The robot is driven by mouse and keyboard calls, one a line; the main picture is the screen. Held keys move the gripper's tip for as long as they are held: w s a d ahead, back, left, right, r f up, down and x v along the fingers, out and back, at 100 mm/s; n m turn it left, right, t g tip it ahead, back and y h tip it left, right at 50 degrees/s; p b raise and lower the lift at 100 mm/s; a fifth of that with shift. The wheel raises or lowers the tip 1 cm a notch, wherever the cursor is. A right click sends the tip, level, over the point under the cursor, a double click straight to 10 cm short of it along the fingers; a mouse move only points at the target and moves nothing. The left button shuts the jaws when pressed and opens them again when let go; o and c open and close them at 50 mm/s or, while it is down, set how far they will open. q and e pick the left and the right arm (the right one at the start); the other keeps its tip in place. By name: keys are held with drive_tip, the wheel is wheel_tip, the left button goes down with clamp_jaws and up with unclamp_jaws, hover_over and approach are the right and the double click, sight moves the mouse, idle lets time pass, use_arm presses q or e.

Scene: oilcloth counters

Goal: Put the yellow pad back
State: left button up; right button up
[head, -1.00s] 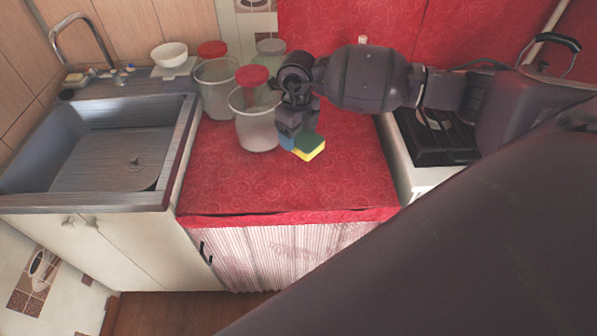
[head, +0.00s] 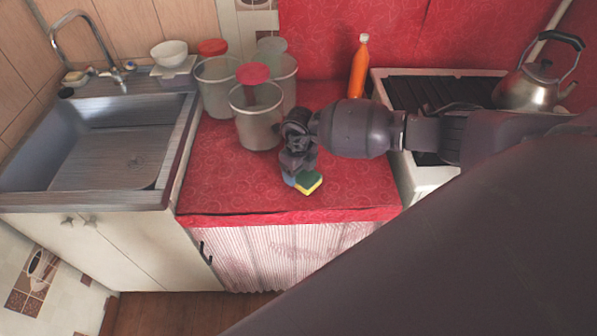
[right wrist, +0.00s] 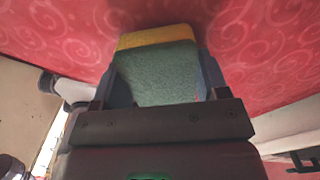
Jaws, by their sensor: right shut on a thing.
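The yellow pad (head: 315,187) is a sponge block with a dark green face. In the head view it is over the front part of the red-covered counter (head: 235,180). My right gripper (head: 300,178) is shut on it, with bluish fingertips at its sides. In the right wrist view the pad (right wrist: 158,72) sits between the two fingers, green face toward the camera and yellow edge at the far end. I cannot tell whether it touches the cloth. My left gripper is not in view.
Several clear containers, some with red lids (head: 253,74), stand at the back left of the counter. The sink (head: 100,150) is to the left, with a white bowl (head: 169,53) behind it. An orange bottle (head: 359,68), stove (head: 420,90) and kettle (head: 531,88) are at right.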

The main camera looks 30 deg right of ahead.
drive_tip(key=shift+f, duration=0.25)
drive_tip(key=shift+f, duration=0.15)
drive_tip(key=o, duration=0.9)
